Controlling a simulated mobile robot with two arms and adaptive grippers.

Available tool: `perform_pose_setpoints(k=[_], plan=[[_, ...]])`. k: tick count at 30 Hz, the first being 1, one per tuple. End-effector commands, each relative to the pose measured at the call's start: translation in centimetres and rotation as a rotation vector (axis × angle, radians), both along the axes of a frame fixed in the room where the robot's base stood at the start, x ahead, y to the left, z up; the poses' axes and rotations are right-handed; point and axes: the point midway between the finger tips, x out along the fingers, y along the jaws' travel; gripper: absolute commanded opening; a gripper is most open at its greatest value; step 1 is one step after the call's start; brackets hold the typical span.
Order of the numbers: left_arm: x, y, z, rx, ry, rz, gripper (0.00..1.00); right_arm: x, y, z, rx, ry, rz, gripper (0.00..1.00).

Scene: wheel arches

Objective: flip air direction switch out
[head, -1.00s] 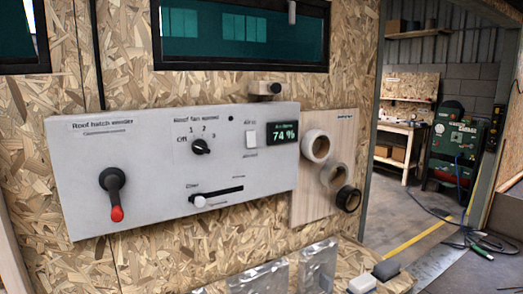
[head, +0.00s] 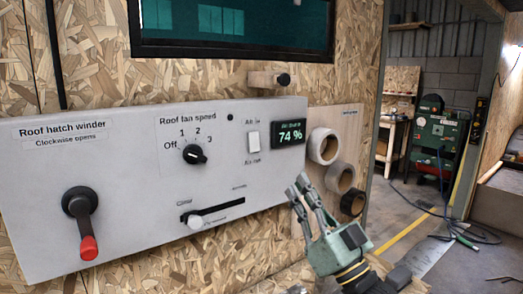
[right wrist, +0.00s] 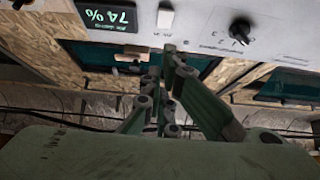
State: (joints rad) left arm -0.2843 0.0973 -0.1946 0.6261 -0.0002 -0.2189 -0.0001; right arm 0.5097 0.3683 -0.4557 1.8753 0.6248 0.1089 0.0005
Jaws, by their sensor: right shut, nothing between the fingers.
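The air direction switch (head: 253,141) is a white rocker on the grey control panel, between an "Air in" label above and a lower label. Its tilt is too small to tell. It also shows in the right wrist view (right wrist: 165,17) at the top. My right gripper (head: 300,184) is shut and empty, below and to the right of the switch, its fingertips pointing up and apart from it. In the right wrist view its green fingers (right wrist: 168,62) stand together just below the switch. My left gripper is out of view.
The panel (head: 130,187) also carries a red-tipped winder crank (head: 83,222), a fan speed knob (head: 195,154), a slider (head: 196,222) and a display reading 74 % (head: 289,135). Tape rolls (head: 323,146) hang at the right, close to my right gripper. A black-ended peg (head: 283,80) sticks out above.

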Motion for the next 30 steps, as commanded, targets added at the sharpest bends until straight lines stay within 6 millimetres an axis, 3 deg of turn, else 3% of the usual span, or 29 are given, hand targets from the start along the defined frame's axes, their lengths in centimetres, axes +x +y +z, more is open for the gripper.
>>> perform_pose_setpoints(k=[9, 23, 30], plan=[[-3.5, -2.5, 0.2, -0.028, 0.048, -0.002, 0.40, 0.5, 0.3, 0.5, -0.001, 0.003, -0.002, 0.00], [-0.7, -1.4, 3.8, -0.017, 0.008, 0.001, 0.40, 6.3, 4.6, 6.4, -0.001, 0.003, -0.001, 0.00], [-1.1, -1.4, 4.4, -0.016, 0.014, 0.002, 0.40, 8.8, 6.3, 5.8, -0.003, 0.006, -0.002, 0.00]])
